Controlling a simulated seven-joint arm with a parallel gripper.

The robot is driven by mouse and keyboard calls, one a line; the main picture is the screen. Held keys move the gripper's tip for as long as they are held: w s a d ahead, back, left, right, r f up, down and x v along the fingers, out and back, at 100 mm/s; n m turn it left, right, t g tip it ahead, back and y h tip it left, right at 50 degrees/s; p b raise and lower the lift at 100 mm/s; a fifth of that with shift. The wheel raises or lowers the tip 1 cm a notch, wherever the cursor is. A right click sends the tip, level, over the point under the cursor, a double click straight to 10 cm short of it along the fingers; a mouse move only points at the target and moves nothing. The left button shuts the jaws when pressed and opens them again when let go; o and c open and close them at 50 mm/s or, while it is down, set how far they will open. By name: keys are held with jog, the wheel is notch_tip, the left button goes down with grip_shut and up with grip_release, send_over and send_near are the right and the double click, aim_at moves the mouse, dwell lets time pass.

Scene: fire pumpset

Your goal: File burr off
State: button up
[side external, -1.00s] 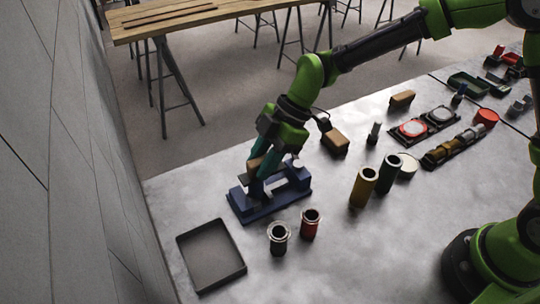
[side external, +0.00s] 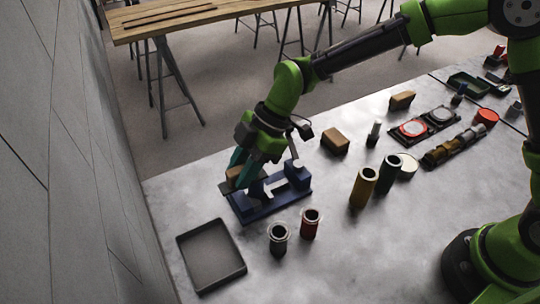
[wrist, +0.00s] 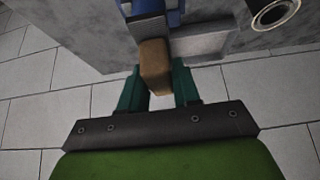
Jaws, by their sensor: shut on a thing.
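My gripper (side external: 240,170) is at the left end of the blue vise-like fixture (side external: 268,207), with its teal fingers pointing down. It is shut on a brown block-shaped handle (wrist: 155,66), which also shows in the side view (side external: 235,173). I cannot tell whether the plate touches a workpiece. In the wrist view, the blue fixture (wrist: 172,8) is only partly seen at the top. A burr is too small to make out.
An empty dark tray (side external: 211,257) lies in front of the fixture. A dark green cylinder (side external: 278,240) and a red cylinder (side external: 310,226) stand close by. A yellow cylinder (side external: 362,190) stands further right. A brown block (side external: 335,141) lies behind. The wall is at left.

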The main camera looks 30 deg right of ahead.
jog(key=shift+a, duration=0.15)
jog(key=shift+r, duration=3.05)
